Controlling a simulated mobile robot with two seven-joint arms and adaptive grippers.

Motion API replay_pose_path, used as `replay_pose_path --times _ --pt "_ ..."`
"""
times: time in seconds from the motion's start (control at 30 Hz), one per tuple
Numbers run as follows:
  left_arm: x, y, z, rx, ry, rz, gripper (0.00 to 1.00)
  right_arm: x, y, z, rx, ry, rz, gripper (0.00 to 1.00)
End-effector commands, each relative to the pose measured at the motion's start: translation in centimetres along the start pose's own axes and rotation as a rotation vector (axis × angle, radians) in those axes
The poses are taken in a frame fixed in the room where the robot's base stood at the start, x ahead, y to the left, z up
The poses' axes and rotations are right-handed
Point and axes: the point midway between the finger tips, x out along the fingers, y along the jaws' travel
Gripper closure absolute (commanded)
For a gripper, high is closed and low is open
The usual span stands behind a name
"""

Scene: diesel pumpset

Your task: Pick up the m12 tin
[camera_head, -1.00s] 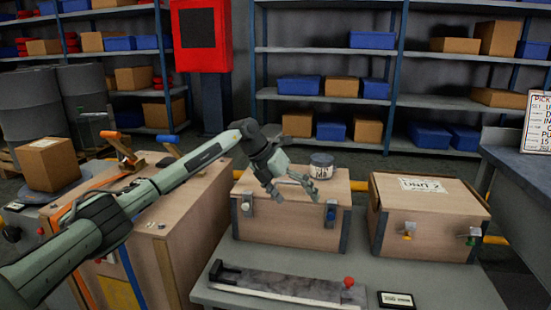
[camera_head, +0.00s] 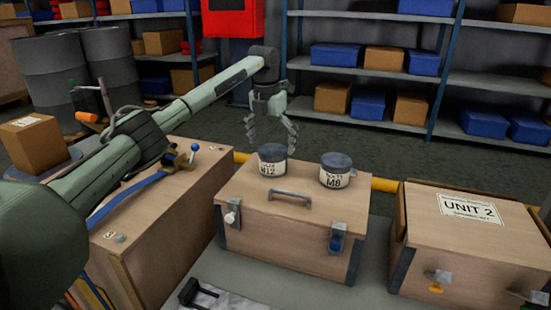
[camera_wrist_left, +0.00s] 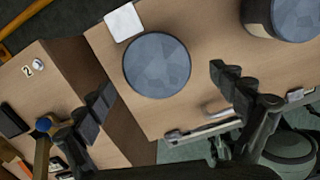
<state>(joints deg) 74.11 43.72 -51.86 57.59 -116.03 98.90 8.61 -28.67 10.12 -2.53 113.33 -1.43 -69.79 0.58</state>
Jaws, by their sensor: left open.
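The m12 tin (camera_head: 272,160) is a short round tin with a dark grey lid and a white label. It stands upright on the left part of a wooden case lid. My left gripper (camera_head: 273,140) points down, open and empty, above and just behind this tin. In the left wrist view the tin's round lid (camera_wrist_left: 157,65) lies between the two open fingers (camera_wrist_left: 162,83), with no finger seen touching it. My right gripper is not in view.
A similar M8 tin (camera_head: 336,170) stands close to the right on the same wooden case (camera_head: 285,225), which has a handle (camera_head: 290,197) in front. A UNIT 2 case (camera_head: 470,240) is at the right. A larger wooden crate (camera_head: 160,235) is at the left.

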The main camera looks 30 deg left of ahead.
Motion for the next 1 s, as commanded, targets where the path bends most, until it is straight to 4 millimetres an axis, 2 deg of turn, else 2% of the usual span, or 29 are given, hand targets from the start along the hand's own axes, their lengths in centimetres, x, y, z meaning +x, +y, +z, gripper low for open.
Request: replay_pose_path --times 0.23,0.4,0.67,1.0 --pt "2.7 0.2 0.2 0.000 0.003 -0.002 0.05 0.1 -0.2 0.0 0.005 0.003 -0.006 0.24" --pt "5.1 0.3 0.3 0.000 0.001 -0.001 0.05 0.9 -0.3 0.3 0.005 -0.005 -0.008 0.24" --pt "5.4 0.3 0.3 0.001 -0.002 -0.001 0.06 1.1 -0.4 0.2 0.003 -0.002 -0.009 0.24" --pt "5.4 0.3 0.3 0.001 -0.002 -0.001 0.48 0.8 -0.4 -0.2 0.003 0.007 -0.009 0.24"
